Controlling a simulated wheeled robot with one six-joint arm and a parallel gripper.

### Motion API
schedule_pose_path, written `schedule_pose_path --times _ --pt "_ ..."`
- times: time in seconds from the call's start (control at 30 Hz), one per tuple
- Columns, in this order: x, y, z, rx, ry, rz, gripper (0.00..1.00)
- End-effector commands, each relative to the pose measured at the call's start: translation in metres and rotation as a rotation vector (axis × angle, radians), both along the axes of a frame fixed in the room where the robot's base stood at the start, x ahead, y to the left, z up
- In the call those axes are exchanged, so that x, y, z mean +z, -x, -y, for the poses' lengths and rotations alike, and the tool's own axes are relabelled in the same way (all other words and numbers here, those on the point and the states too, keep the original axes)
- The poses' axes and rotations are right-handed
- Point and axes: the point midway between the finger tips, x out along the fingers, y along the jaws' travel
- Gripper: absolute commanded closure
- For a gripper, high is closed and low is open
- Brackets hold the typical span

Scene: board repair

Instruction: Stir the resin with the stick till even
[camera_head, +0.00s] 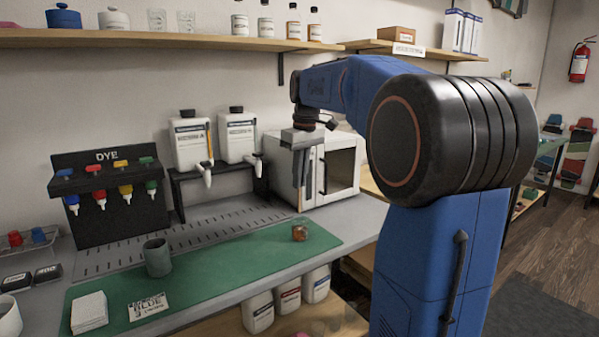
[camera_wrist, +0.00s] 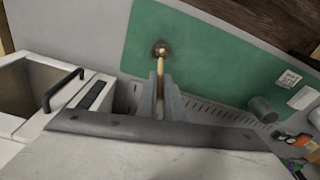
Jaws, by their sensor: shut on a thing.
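My gripper (camera_head: 302,187) hangs pointing down above the green mat, in front of the white oven. In the wrist view my gripper (camera_wrist: 161,83) is shut on a thin tan stick (camera_wrist: 160,66). The stick's far end lines up with a small amber-brown thing (camera_wrist: 161,48); I cannot tell whether it touches or is inside it. In the head view this amber thing (camera_head: 299,232) sits on the mat below my gripper, too small to read its contents. A grey-green cup (camera_head: 157,257) stands upright farther left on the mat; its contents are hidden.
The green mat (camera_head: 235,262) is mostly clear between cup and amber thing. A label card (camera_head: 148,306) and white stack (camera_head: 89,311) lie at its left. Behind stand a dye rack (camera_head: 108,200), two pump bottles (camera_head: 190,140) and a white oven (camera_head: 342,165).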

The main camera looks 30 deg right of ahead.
Motion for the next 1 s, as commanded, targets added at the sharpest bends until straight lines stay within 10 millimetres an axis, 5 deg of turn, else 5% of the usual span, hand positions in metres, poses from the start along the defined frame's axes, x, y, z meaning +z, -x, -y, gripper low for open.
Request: schedule_pose_path --times 1.0 --pt "-0.065 0.0 0.0 0.002 0.0 0.0 1.0"
